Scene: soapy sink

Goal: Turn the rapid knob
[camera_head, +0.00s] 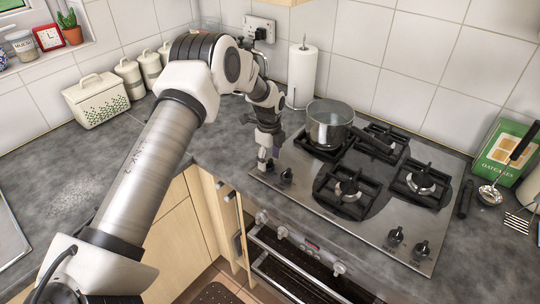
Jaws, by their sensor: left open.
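The gas hob (376,222) is set in the grey worktop. Its black knobs sit along its front edge. One knob (286,176) shows at the front left, close beside my left gripper. Two more, a knob (395,236) and another knob (421,250), stand at the front right. I cannot read which one is marked rapid. My left gripper (265,160) is open and points down over the hob's front left corner. Its fingers hide part of that corner, and I cannot tell whether they touch a knob. My right gripper is out of view.
A metal saucepan (331,124) stands on the back left burner, right of my gripper. A paper towel roll (302,78) stands behind. An oven front (300,240) with more knobs lies below the hob. A ladle (490,194) and a green box (500,150) are at the right.

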